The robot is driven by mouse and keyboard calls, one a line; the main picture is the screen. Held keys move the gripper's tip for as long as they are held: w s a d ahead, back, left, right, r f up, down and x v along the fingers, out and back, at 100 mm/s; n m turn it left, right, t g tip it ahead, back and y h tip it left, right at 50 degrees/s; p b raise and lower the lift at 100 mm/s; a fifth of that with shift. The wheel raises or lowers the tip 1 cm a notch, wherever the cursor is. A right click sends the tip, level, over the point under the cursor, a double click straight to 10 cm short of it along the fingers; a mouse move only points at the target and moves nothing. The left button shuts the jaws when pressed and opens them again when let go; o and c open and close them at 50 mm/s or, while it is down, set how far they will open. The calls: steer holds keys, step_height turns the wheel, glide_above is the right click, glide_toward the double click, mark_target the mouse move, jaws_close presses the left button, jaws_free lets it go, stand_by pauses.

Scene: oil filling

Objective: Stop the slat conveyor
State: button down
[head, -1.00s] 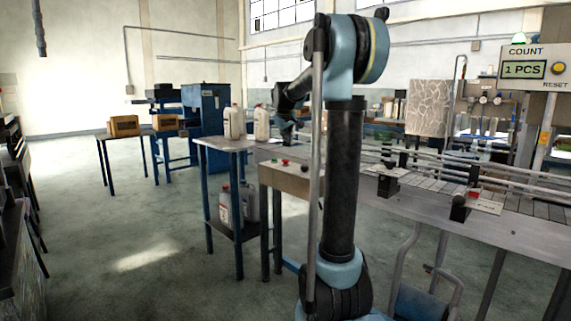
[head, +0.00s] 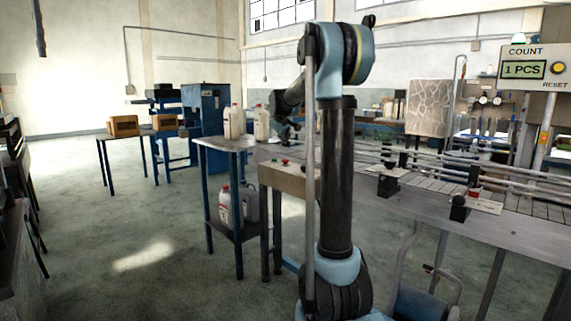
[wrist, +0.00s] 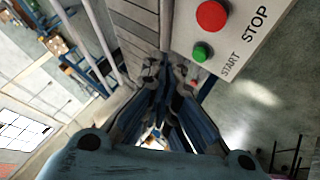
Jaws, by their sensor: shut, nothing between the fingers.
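The slat conveyor (head: 525,207) runs along the right side, and its slats (wrist: 137,22) show in the wrist view. A control box (head: 282,180) stands at its near end, partly hidden by my arm. In the wrist view the panel (wrist: 250,45) carries a red button (wrist: 212,15) beside the word STOP and a green button (wrist: 201,53) beside START. My gripper (wrist: 174,78) is shut and empty, with its fingertips below and left of the green button in that view. In the head view my gripper (head: 286,133) is small and dark, above the box.
A side table (head: 222,145) with white jugs (head: 262,123) on top stands left of the box, with more containers (head: 226,205) on its lower shelf. A counter display (head: 523,70) reads 1 PCS. A hand truck (head: 425,290) stands by the conveyor.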

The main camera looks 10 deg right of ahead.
steer(key=shift+f, duration=3.15)
steer(key=shift+s+f, duration=0.1)
steer(key=shift+f, duration=0.75)
steer(key=shift+r, duration=0.95)
steer(key=shift+r, duration=2.5)
